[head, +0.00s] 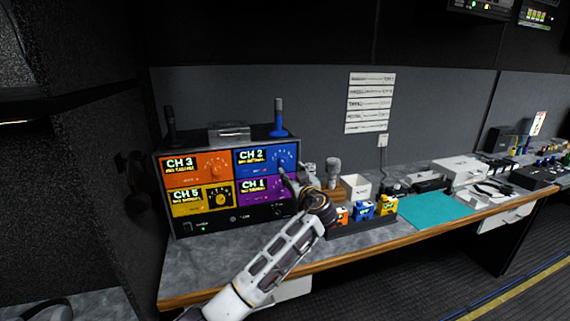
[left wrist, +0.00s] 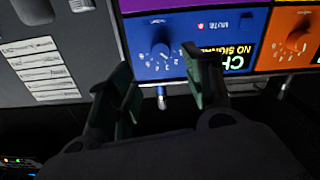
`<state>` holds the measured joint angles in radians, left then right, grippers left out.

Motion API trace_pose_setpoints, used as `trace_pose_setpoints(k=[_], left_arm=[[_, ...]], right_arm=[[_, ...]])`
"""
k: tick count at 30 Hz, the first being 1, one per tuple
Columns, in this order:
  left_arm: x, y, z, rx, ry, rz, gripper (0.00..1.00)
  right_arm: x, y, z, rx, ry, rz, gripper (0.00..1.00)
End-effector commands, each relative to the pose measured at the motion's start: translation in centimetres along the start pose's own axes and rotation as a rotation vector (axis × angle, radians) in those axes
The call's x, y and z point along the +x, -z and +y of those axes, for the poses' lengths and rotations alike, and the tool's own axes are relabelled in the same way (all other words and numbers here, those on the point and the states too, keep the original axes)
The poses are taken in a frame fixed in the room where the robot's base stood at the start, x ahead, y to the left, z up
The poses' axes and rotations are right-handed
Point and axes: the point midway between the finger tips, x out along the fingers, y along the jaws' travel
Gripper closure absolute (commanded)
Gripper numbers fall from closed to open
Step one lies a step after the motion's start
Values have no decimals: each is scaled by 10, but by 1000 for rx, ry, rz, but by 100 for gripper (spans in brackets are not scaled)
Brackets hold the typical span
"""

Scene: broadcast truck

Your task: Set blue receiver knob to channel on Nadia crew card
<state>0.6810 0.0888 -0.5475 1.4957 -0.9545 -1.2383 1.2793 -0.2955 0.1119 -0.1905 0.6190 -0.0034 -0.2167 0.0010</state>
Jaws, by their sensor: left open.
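The receiver rack (head: 222,222) stands on the counter with orange CH 3, blue CH 2, yellow CH 5 and purple CH 1 panels. The blue panel (head: 245,166) reads CH 2 and has a blue knob (head: 283,163) at its right. In the left wrist view, upside down, the blue knob (left wrist: 161,54) shows with a ring of marks. My left gripper (head: 287,180) is open in front of the rack's right side; in the wrist view its fingers (left wrist: 157,64) frame the knob, contact unclear. Paper strips, possibly crew cards (head: 370,102), hang on the wall, too small to read. My right gripper is out of view.
A blue antenna (head: 279,117) and a black antenna (head: 170,123) stand upright on the rack. Orange (head: 341,215), blue (head: 363,209) and yellow (head: 388,205) packs sit right of my arm. A teal mat (head: 437,211) lies further right. The counter front left is clear.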

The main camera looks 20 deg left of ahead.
Motion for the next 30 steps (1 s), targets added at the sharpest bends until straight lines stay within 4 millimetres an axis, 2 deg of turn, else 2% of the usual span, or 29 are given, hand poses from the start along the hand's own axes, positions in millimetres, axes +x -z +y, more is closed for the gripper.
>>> trace_pose_setpoints(k=[5,17,23,30], left_arm=[[20,1,0,2,2,2,49],[60,1,-1,2,3,1,49],[76,0,0,1,2,0,49],[87,1,0,-1,1,0,49]], right_arm=[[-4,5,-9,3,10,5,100],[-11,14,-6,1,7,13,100],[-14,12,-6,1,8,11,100],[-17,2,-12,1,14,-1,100]])
